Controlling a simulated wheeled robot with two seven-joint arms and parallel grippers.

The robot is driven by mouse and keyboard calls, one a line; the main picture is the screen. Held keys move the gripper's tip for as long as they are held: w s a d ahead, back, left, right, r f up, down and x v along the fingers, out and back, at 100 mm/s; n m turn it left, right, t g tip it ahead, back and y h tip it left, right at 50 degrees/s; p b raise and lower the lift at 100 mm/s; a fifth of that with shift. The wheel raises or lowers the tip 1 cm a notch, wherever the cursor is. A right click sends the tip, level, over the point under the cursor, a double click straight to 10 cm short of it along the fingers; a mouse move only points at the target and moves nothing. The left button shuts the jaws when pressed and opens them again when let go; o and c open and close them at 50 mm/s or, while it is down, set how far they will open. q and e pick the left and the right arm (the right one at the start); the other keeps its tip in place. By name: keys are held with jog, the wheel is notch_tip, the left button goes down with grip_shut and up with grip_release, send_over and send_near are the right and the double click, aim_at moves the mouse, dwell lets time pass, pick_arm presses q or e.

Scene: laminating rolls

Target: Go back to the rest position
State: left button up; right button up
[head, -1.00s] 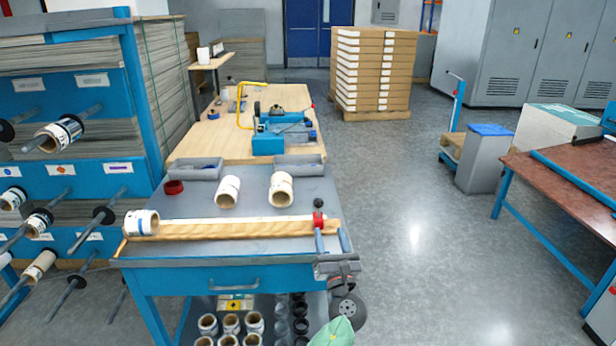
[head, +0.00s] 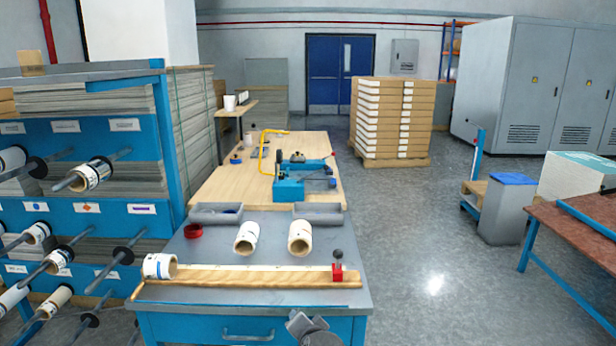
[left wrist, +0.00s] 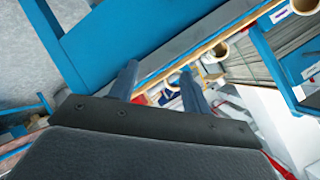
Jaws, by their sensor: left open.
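My left gripper (left wrist: 158,72) shows in the left wrist view with its two blue-grey fingers apart and nothing between them. Beyond the fingers are the blue and grey bench edge and white rolls. In the head view a grey part of my own arm shows at the bottom, in front of the bench drawer; the fingers cannot be made out there. My right gripper is in neither view.
The grey bench (head: 215,255) holds white rolls (head: 247,238), (head: 300,237), (head: 160,266), a wooden strip (head: 250,280) with a red stop (head: 338,273), and a red ring (head: 193,231). A blue rack (head: 90,175) stands left.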

pick_arm(q)
jog(key=s+a+f+n+g+h+p, duration=0.1)
jog(key=s+a+f+g, duration=0.2)
jog(key=s, duration=1)
jog(key=s+a+f+n+g+h+p, duration=0.2)
jog(key=s+a+f, duration=0.3)
jog(key=s, duration=0.8)
jog(key=s+a+f+n+g+h+p, duration=0.1)
jog(key=s+a+f+g, duration=0.3)
jog(key=s, duration=0.9)
notch_tip(320, 180, down, 3)
jog(key=shift+a+r+n+g+h+p, duration=0.1)
jog(key=shift+a+n+g+h+p, duration=0.2)
jog(key=shift+a+n+h+p, duration=0.25)
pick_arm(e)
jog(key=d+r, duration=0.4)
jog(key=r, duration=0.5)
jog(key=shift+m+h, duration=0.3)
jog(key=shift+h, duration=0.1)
pick_arm(q)
jog(key=shift+d, duration=0.2)
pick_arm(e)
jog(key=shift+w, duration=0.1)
